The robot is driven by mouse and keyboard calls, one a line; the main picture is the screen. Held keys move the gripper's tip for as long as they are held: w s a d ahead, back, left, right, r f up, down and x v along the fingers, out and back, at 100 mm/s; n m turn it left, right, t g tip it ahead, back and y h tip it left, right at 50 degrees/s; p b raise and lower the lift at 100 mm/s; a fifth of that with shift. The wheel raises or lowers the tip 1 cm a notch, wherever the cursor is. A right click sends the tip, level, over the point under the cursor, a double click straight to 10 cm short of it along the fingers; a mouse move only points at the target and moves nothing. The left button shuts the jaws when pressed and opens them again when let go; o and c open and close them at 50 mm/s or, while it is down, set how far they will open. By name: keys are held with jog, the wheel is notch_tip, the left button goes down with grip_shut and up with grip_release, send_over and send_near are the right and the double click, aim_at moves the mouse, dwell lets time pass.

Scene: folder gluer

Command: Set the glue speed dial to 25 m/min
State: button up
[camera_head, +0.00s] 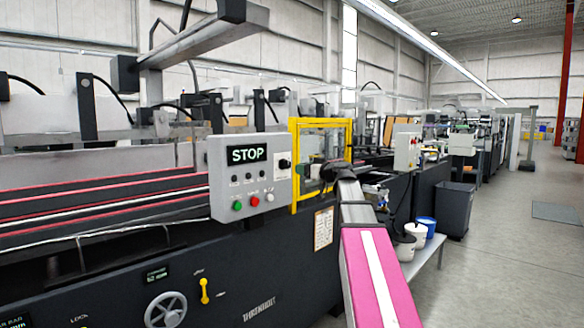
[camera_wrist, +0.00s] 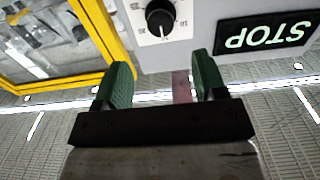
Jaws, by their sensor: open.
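The glue speed dial is a black round knob (camera_head: 285,163) on a white plate at the right edge of the grey control panel (camera_head: 222,190). Nothing is held. In the head view my gripper (camera_head: 306,172) is just right of the dial, partly hidden by my arm.
A yellow guard frame (camera_head: 294,140) stands close by the dial. A handwheel (camera_head: 166,309) and yellow lever (camera_head: 204,290) are lower down. The floor at right is largely clear.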

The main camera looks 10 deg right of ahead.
aim_at(288, 166)
jog(key=x, duration=0.9)
jog(key=shift+w+a, duration=0.2)
jog(key=shift+w, duration=0.05)
jog(key=shift+c, duration=0.4)
jog(key=c, duration=0.8)
